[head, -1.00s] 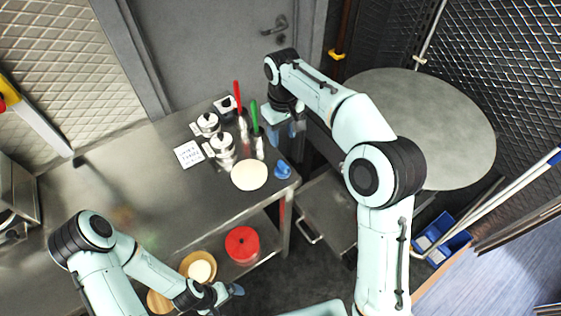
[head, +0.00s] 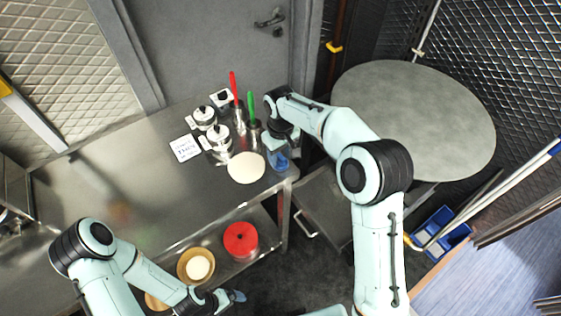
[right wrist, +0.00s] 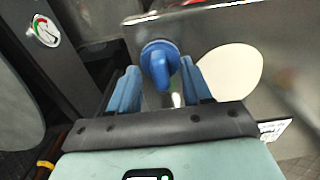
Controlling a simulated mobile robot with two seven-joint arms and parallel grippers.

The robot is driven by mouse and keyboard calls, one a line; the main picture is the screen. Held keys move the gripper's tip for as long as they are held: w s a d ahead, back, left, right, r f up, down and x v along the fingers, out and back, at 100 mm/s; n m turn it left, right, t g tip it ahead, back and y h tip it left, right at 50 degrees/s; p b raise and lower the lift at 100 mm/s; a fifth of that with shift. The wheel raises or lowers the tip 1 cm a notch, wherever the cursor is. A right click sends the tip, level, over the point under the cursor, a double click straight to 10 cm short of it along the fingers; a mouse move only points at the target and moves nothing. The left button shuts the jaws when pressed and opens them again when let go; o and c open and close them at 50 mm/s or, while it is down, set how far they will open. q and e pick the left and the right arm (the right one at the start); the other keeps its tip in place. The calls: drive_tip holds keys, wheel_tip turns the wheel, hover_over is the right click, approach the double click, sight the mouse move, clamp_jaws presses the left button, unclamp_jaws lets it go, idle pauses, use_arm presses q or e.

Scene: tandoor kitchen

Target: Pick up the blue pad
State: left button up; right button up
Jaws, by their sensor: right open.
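The blue pad (right wrist: 160,65), a round disc with a raised grip, lies near the corner of the steel counter (head: 110,195). In the right wrist view it shows between and just beyond the fingers of my right gripper (right wrist: 160,88). The fingers are apart, with the pad's grip between their tips; I cannot tell whether they touch it. In the head view my right gripper (head: 279,158) is over the counter corner and mostly hides the pad. My left gripper (head: 236,297) is low at the bottom, away from the counter top; its jaws are too small to judge.
A pale round disc (head: 246,168) lies close beside the pad. Metal pots (head: 219,137), a white card (head: 185,148) and holders with red (head: 233,84) and green (head: 251,105) handles stand behind it. A red round container (head: 240,240) sits on the lower shelf. A round grey table (head: 420,110) is at right.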

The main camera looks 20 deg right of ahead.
clamp_jaws()
drive_tip(key=shift+r, duration=0.1)
wheel_tip(320, 180, up, 15)
drive_tip(key=p, duration=0.3)
use_arm(q)
drive_tip(key=shift+t, duration=0.3)
drive_tip(key=w+r, duration=0.3)
drive_tip(key=shift+w+r+b, duration=0.1)
drive_tip(key=shift+w+b, duration=0.2)
use_arm(e)
wheel_tip(320, 180, up, 5)
hover_over(280, 155)
drive_tip(key=shift+s, duration=0.2)
